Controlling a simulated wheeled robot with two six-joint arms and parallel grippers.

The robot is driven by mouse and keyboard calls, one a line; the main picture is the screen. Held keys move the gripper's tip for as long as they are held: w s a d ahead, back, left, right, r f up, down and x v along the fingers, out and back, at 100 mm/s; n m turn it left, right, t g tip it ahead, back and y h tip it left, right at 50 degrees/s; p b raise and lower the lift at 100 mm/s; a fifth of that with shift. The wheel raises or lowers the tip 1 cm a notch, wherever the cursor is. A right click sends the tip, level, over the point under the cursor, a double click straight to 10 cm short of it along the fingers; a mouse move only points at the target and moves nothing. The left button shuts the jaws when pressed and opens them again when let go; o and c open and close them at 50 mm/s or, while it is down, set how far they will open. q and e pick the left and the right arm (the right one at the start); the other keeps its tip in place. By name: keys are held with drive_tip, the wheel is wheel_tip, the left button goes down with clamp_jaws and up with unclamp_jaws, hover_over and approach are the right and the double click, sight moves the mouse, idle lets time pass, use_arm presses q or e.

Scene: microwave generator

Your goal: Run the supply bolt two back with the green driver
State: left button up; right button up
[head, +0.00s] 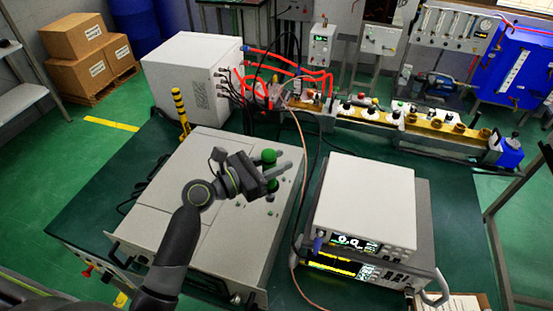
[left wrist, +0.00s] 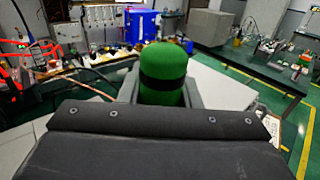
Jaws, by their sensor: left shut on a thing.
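My left gripper (head: 281,168) is shut on the green driver (head: 268,156), above the right part of a large flat grey-white unit, probably the supply (head: 165,188). The driver's rounded green top with a black band also shows between the fingers in the left wrist view (left wrist: 163,72). The driver looks roughly upright. Its lower end is mostly hidden, and I cannot tell whether it touches a bolt. Small bolts near the unit's right edge are too small to tell apart. My right gripper is not in view.
A stack of instruments with lit displays (head: 365,205) stands to the right. A cable runs between unit and instruments. Green table (head: 455,215) is clear at right.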

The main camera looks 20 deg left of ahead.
sight(277, 181)
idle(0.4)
use_arm(q)
drive_tip(key=shift+f+b, duration=0.45)
drive_tip(key=shift+f, duration=0.1)
drive_tip(key=shift+f+b, duration=1.45)
drive_tip(key=shift+f, duration=0.95)
